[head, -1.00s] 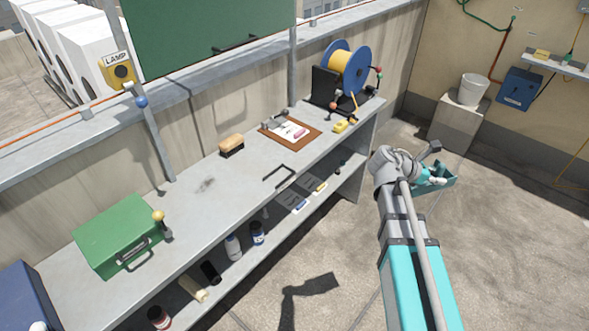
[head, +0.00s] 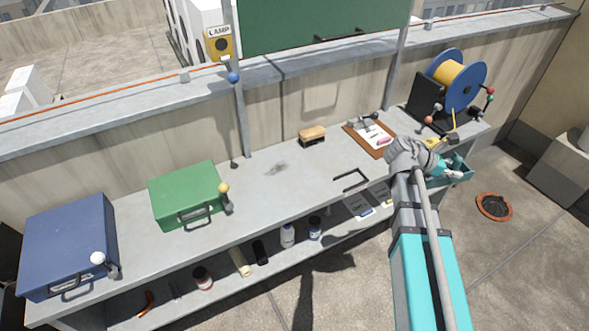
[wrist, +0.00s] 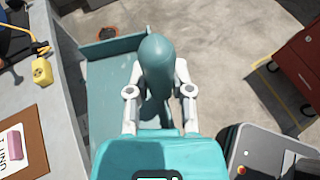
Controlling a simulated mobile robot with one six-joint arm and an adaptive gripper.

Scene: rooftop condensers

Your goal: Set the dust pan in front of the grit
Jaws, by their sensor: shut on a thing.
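The teal dust pan (head: 460,168) is in my gripper (head: 441,170), off the bench's right front side in the head view. In the wrist view my gripper (wrist: 159,72) has a finger on each side of the pan's rounded handle (wrist: 157,62). The flat pan (wrist: 108,95) spreads to the left of the handle, with a raised edge at the top. The grit (head: 277,168) is a small dark patch on the bench top, left of the brush (head: 312,136). The grit does not show in the wrist view.
The bench (head: 262,200) holds a green case (head: 187,190), a blue case (head: 68,240), a black bracket-like handle (head: 350,180), a clipboard (head: 360,140) and a cable reel (head: 462,82). Bench top around the grit is clear. An orange-rimmed ring (head: 494,207) lies on the floor.

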